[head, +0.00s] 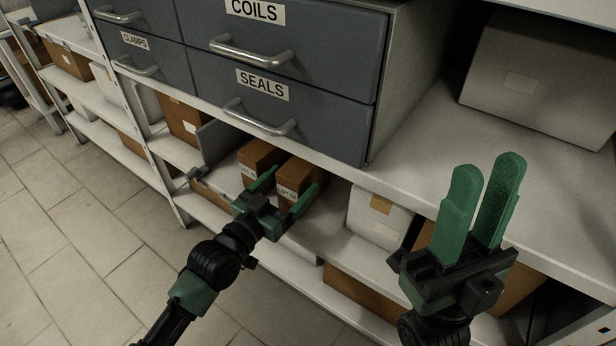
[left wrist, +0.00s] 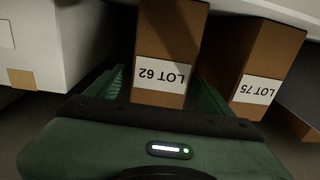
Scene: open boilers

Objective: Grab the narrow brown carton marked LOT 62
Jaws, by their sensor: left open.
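The narrow brown carton marked LOT 62 (head: 299,174) stands on the shelf under the drawers. In the left wrist view this carton (left wrist: 168,45) shows its white label upside down, in the middle between my fingers. My left gripper (head: 293,181) is open, with one green finger on each side of the carton's near face; a gap shows beside it, and how deep the fingers reach is unclear. A similar carton marked LOT 75 (head: 258,157) stands just left of it in the head view, and right (left wrist: 262,62) in the wrist view. My right gripper (head: 490,162) is open and empty.
A white box (head: 378,220) stands right of the cartons. Grey drawers (head: 290,95) marked COILS and SEALS hang above, with a shelf edge (head: 340,178) below them. A grey divider (head: 217,140) stands left. Tiled floor lies open at left.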

